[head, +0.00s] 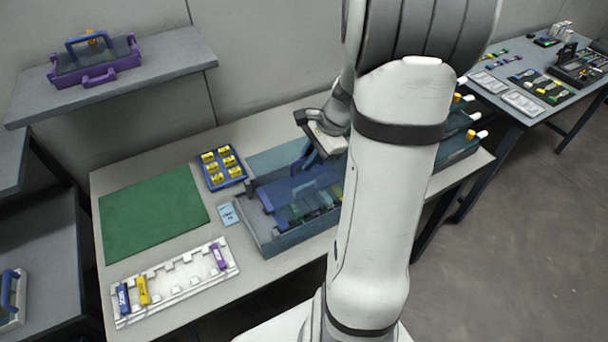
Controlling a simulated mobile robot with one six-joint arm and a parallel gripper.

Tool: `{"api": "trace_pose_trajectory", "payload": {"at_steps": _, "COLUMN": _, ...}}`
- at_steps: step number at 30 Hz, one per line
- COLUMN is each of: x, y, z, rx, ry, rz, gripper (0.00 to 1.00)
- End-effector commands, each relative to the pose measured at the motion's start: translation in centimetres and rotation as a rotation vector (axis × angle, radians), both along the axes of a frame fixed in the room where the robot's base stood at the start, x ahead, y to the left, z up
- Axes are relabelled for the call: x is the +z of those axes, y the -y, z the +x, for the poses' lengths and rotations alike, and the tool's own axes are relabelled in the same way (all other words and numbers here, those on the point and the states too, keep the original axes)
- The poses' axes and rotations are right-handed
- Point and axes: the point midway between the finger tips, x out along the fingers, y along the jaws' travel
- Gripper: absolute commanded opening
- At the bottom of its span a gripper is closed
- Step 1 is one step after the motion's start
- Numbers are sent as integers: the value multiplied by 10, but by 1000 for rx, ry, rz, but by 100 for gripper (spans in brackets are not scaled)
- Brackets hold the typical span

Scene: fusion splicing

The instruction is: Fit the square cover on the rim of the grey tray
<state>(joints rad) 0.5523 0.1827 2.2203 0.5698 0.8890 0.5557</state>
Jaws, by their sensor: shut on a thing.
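The grey tray (268,236) stands on the middle of the bench, with several dark and green pieces showing in its front part. The square cover (286,188) is a blue, see-through panel with an upright blue handle, and it lies over the tray's back part in this view. My gripper (314,151) is shut on the cover's handle above the tray. I cannot tell whether the cover touches the rim or hangs just above it. My own arm hides the right side of the tray and cover.
Left of the tray are a blue holder (240,178) with yellow pieces, a light blue card (228,214), a green mat (150,215) and a white rack (182,291). A purple tray (128,62) stands on the upper shelf. Dark bins (459,147) stand at the right.

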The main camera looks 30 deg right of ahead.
Motion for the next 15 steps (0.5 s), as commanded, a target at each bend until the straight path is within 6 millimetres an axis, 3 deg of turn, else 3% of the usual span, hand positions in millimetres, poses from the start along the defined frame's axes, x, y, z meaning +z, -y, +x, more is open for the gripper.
{"api": "trace_pose_trajectory", "payload": {"at_steps": 3, "x": -19, "y": 0, "z": 0, "rx": 0, "ry": -2, "rz": 1, "gripper": 0}}
{"api": "trace_pose_trajectory", "payload": {"at_steps": 8, "x": -30, "y": -1, "z": 0, "rx": 1, "ry": -1, "rz": 1, "gripper": 0}}
{"api": "trace_pose_trajectory", "payload": {"at_steps": 15, "x": -61, "y": -1, "z": 0, "rx": 3, "ry": -1, "rz": 0, "gripper": 0}}
